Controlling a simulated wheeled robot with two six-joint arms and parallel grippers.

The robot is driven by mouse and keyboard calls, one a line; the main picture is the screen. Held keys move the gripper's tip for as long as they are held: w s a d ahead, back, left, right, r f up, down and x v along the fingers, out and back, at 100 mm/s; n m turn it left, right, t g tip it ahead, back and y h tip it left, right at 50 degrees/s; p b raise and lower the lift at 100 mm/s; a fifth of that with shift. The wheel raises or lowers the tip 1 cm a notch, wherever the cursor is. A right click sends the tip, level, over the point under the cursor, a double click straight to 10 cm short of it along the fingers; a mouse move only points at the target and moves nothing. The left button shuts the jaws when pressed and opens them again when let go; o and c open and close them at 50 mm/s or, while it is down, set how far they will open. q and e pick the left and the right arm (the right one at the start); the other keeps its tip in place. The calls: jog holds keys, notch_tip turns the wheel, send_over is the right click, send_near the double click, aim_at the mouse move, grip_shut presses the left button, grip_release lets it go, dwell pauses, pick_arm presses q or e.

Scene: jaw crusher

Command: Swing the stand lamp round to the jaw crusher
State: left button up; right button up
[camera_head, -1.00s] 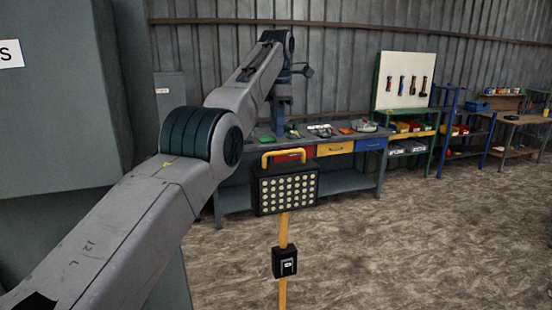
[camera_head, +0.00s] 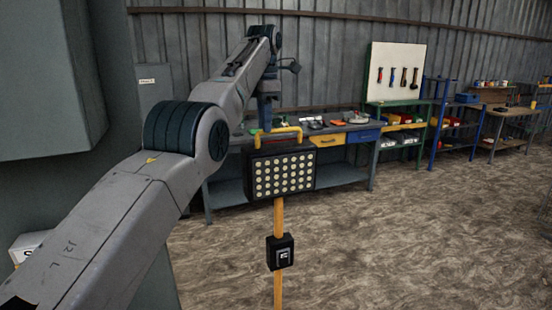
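The stand lamp (camera_head: 283,174) is upright in the middle of the head view, with a black panel of round lights facing me. It has a yellow handle (camera_head: 285,133) on top, a yellow pole and a black switch box (camera_head: 280,252). Its foot is below the picture. My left arm comes in from the left, and its gripper (camera_head: 264,124) points down at the left part of the handle. The fingers are too small and dark to tell whether they are closed on it. My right gripper is not in view. I cannot identify the jaw crusher for sure.
Large grey metal bodies (camera_head: 50,80) fill the left side. A workbench (camera_head: 345,178) with coloured drawers stands behind the lamp, against a corrugated wall. A tool board (camera_head: 396,72) and shelves stand further right. The brown floor (camera_head: 430,240) at the right is clear.

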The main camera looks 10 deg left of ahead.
pick_arm(q)
jog(key=shift+d+f+b, duration=0.1)
jog(key=shift+f+b, duration=0.2)
jog(key=shift+f, duration=0.4)
jog(key=shift+s+f, duration=0.1)
jog(key=shift+s+d, duration=0.1)
jog(key=shift+s+d+n+b, duration=0.2)
jog(key=shift+s+n+b, duration=0.05)
jog(key=shift+n+b, duration=0.65)
jog(key=shift+n, duration=0.3)
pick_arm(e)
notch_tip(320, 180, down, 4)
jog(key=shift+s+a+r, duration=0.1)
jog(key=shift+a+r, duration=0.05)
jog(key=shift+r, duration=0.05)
